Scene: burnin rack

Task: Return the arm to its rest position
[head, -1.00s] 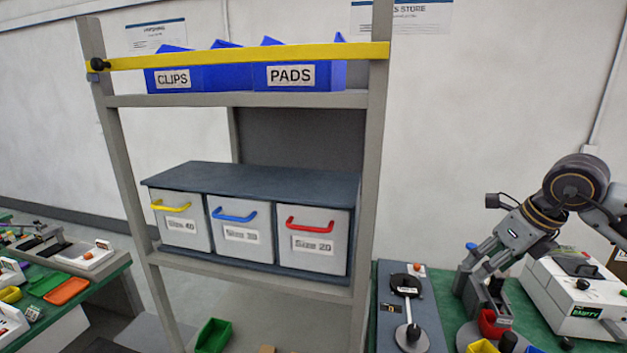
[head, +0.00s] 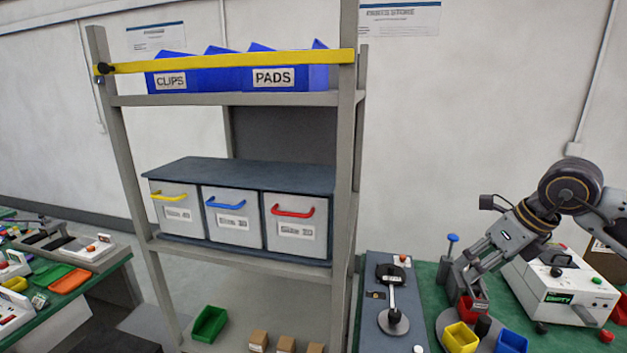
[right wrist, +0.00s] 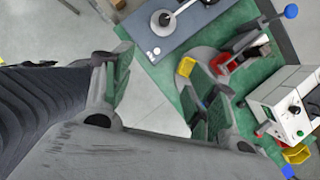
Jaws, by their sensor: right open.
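My right arm comes in from the right in the head view, and my right gripper (head: 466,268) points down and left above the green right-hand bench. Its jaws are apart, with nothing seen between them. In the right wrist view the two fingers of my right gripper (right wrist: 165,82) stand wide apart, with pale floor and a bench edge seen beyond them. My left arm and left gripper are not in view.
The shelf rack (head: 348,150) stands left of my right arm, holding labelled drawers and blue bins. Below my right gripper are a yellow cup (head: 460,338), a red cup (head: 474,306) and a blue cup (head: 511,342). A white tester (head: 560,285) and a lever press (head: 392,300) flank them.

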